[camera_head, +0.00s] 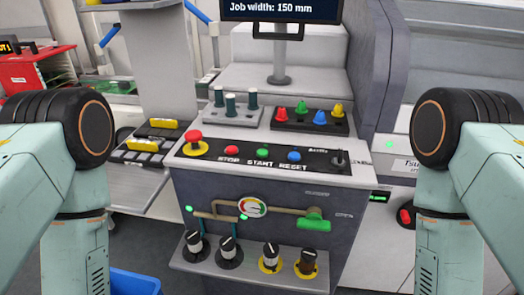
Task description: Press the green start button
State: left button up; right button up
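The green start button (263,152) sits on the black control strip (215,152) of the machine, above the word START. A red button (231,150) is to its left above STOP, and a blue button (294,155) is to its right above RESET. My two arms come in at the left and right sides of the picture, and only their upper links and joints show. Neither gripper is in view. Nothing covers the green button.
A red mushroom button (193,137) on a yellow base and a black joystick (340,160) flank the buttons. Behind are colored cones (320,117) and grey posts (230,103). Below are a green-handled lever (312,222), a gauge (252,205) and knobs (270,257). A blue bin (135,284) stands lower left.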

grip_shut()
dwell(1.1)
